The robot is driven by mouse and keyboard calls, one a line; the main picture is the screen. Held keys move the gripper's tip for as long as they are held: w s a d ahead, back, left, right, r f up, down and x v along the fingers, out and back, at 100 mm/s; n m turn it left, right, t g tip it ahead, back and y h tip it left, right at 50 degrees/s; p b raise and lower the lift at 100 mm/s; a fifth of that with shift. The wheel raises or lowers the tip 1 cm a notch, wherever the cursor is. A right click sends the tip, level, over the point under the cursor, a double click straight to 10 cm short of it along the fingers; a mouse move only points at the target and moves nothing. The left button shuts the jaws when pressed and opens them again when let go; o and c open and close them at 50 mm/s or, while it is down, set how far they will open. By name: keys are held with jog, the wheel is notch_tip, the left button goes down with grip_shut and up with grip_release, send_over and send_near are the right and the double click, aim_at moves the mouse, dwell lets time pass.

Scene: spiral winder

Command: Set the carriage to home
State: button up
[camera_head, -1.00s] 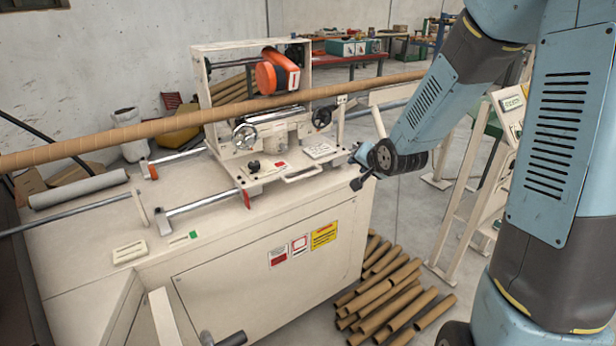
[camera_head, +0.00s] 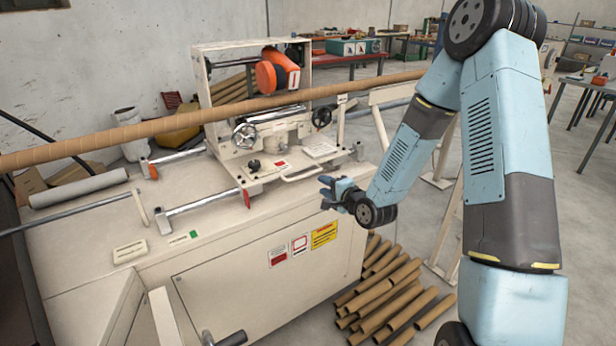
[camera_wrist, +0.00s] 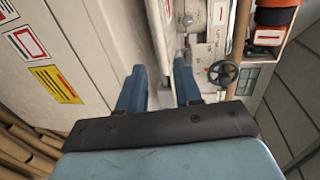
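The carriage (camera_head: 262,150) is a cream machine unit on the bench, with handwheels, a black knob and an orange motor housing (camera_head: 277,72) on its frame. A cream bar handle (camera_head: 302,173) sticks out at its front edge. The carriage sits on steel rails (camera_head: 200,205). My gripper (camera_head: 324,192) is in front of the bench's front edge, right of and below the handle, apart from it. In the wrist view its two blue fingers (camera_wrist: 164,82) are spread with nothing between them, and the carriage's handwheel (camera_wrist: 222,73) shows beyond them.
A long cardboard tube (camera_head: 150,128) runs across above the bench through the carriage. Several cut tubes (camera_head: 385,295) lie on the floor below my arm. A small cream plate (camera_head: 130,251) and a green-marked label (camera_head: 186,238) are on the bench top.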

aim_at(306, 176)
jog(key=x, duration=1.2)
jog(key=shift+w+a, duration=0.1)
jog(key=shift+w, duration=0.15)
jog(key=shift+f, duration=0.1)
grip_shut()
